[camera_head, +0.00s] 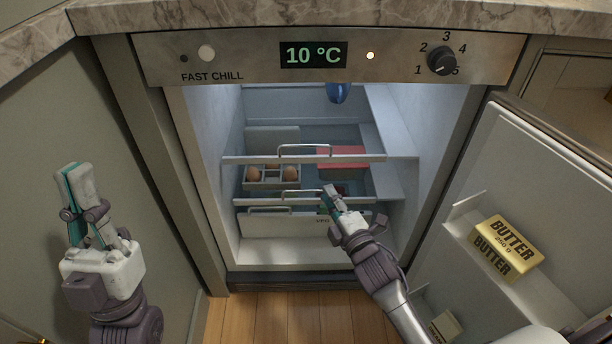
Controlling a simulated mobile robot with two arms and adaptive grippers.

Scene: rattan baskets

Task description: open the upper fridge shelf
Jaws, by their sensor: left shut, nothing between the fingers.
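The fridge stands open. Its upper shelf front (240,160) carries a metal handle (305,147), and eggs in a tray (272,183) and a reddish box (342,155) show in the shelf area. A second shelf front with a handle (303,192) sits just below. My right gripper (332,196) is inside the fridge, in front of the shelf fronts, near the right end of the second handle; its fingers are small, and I cannot tell whether they are shut or touch anything. My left gripper (77,172) is shut and empty at the left, outside the fridge, pointing up.
A lower drawer (285,227) has its own handle. The open fridge door (545,150) at the right holds butter (506,248) on a door shelf. A control panel (220,55) and marble counter (300,12) lie above. A blue object (338,92) shows at the top inside.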

